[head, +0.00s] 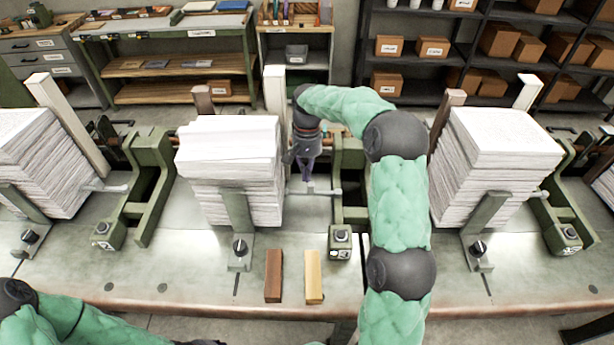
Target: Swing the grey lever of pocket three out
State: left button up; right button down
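Tall white paper stacks stand in pockets along the machine bed: a left stack (40,150), a middle stack (230,150) and a right stack (500,140). No pocket number is readable. A thin grey lever (325,192) lies at the right side of the middle stack, beside a green bracket (350,215). My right gripper (306,178) points down just above this lever's left part; whether it touches it, and whether its fingers are shut, I cannot tell. Similar levers show by the left stack (108,188) and the right stack (530,195). My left gripper is not visible; only its arm shows, bottom left.
A brown block (273,275) and a tan block (314,277) lie on the front of the bed. Green posts with black knobs (240,247) stand before the stacks. A workbench (165,35) and shelves with boxes (500,40) are behind. The front left bed surface is clear.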

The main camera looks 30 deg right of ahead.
jog(key=shift+s+a, duration=0.15)
jog(key=shift+s, duration=0.05)
jog(key=shift+s+a, duration=0.1)
dwell(0.4)
jog(key=shift+s+a+n, duration=0.1)
jog(key=shift+a+n, duration=0.05)
jog(key=shift+n, duration=0.15)
jog(key=shift+s+a+n+p, duration=0.2)
jog(key=shift+n+p, duration=0.2)
jog(key=shift+p, duration=0.05)
jog(key=s+a+n+p, duration=0.1)
jog(key=s+a+p, duration=0.2)
jog(key=s, duration=0.3)
jog(key=shift+n+h, duration=0.3)
jog(key=shift+s, duration=0.1)
dwell(0.4)
